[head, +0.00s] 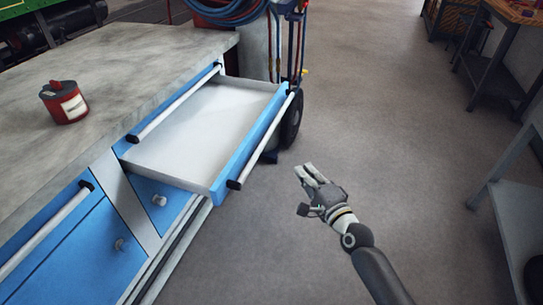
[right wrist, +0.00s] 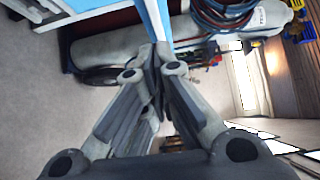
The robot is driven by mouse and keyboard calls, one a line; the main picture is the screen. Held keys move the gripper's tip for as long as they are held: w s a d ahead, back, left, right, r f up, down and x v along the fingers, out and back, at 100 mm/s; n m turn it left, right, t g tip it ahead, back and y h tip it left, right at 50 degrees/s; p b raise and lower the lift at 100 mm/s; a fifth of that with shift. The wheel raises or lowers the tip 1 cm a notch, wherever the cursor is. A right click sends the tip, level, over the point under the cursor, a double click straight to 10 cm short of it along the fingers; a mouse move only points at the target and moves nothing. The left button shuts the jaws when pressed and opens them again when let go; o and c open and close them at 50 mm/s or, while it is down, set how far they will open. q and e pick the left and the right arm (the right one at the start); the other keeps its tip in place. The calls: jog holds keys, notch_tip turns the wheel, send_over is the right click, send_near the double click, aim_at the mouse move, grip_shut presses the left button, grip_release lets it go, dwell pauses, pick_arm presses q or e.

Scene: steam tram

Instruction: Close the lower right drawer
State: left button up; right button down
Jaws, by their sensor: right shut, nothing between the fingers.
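The pulled-out drawer (head: 193,125) juts from the right part of the workbench (head: 110,65). Its white inside looks empty, and its blue front carries a long pale bar handle (head: 266,138) with dark ends. Another bar handle (head: 178,101) sits above it at the bench edge. My right gripper (head: 311,174) is shut and empty, out past the drawer front, to the right of the handle's near end and apart from it. In the right wrist view the shut fingers (right wrist: 155,60) point toward a blue-edged panel (right wrist: 155,18). My left gripper is not in view.
A red can (head: 64,103) stands on the bench top. A hand cart with a gas cylinder, coiled hoses (head: 228,10) and a dark wheel (head: 291,120) stands just behind the drawer. A grey table (head: 515,190) is at the right. Floor between is clear.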

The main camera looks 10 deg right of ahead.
jog(key=b, duration=0.1)
send_near(268, 137)
jog(key=w+d, duration=0.2)
jog(key=d, duration=0.1)
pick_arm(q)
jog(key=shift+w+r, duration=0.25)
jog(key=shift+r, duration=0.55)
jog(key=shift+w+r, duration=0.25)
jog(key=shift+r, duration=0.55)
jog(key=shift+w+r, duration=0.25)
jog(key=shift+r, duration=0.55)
pick_arm(e)
jog(key=shift+w+a+f, duration=0.1)
jog(key=shift+w+a, duration=0.55)
jog(key=shift+a, duration=0.25)
jog(key=shift+w+a+f, duration=0.1)
jog(key=shift+w+a, duration=0.55)
jog(key=shift+a, duration=0.3)
